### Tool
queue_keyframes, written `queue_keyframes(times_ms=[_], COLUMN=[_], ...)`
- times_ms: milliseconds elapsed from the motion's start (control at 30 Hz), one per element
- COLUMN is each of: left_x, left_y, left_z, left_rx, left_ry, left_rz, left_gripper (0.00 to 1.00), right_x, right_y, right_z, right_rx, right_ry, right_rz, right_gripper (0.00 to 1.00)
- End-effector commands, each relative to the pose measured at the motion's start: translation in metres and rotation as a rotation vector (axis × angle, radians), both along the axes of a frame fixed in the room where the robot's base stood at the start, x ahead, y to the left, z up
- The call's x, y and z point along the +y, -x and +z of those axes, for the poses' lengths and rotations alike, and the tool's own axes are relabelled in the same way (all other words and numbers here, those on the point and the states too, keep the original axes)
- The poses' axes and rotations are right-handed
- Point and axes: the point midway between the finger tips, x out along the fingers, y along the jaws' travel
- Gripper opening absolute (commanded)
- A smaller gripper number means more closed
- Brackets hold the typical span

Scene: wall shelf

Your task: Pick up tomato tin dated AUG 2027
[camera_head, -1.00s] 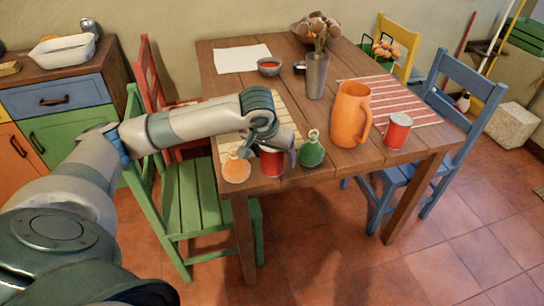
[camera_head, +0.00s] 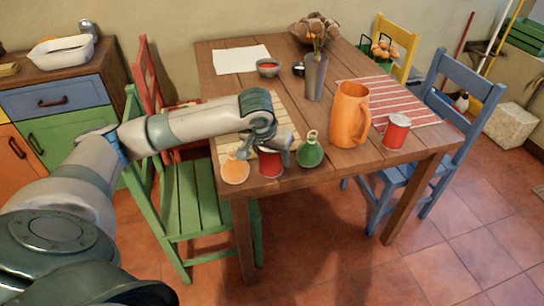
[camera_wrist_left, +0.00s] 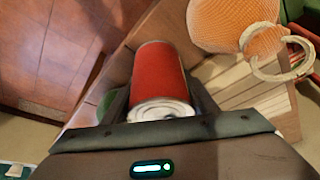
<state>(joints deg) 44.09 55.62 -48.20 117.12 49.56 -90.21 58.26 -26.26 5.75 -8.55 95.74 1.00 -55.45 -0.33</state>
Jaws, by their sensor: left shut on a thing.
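My left gripper (camera_head: 272,147) reaches over the near edge of the table and is shut on a red tin (camera_head: 270,164). In the left wrist view the same red tin (camera_wrist_left: 158,78) sits between the fingers, its silvery end toward the camera. Whether it touches the table is hard to tell. A second red tin (camera_head: 396,133) stands near the table's right edge, apart from the gripper. No date can be read on either tin. My right gripper is not in view.
An orange round item (camera_head: 235,169) stands close left of the held tin, and a green one (camera_head: 310,151) close right. An orange pitcher (camera_head: 347,115) and a grey vase (camera_head: 315,78) stand further back. A green chair (camera_head: 190,205) is below the arm.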

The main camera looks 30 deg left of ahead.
Motion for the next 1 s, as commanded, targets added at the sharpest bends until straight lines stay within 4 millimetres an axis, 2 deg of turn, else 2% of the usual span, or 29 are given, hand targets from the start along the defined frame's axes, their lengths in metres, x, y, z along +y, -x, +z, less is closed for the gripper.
queue_keyframes(times_ms=[267,467,800,1000], left_x=[0.0,-0.002,-0.062,-0.089], left_y=[-0.001,-0.001,0.029,0.043], left_z=[0.016,0.046,0.083,0.101], left_rx=[-0.004,-0.006,-0.005,-0.003], left_ry=[0.001,0.001,0.003,0.002], left_rz=[0.001,-0.002,-0.006,-0.004], left_gripper=[0.17,0.17,0.17,0.17], right_x=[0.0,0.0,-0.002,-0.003], right_y=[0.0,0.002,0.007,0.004], right_z=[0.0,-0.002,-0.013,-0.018], right_rx=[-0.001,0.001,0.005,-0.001], right_ry=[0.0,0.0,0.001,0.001], right_rz=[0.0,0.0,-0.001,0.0], right_gripper=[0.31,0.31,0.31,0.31])
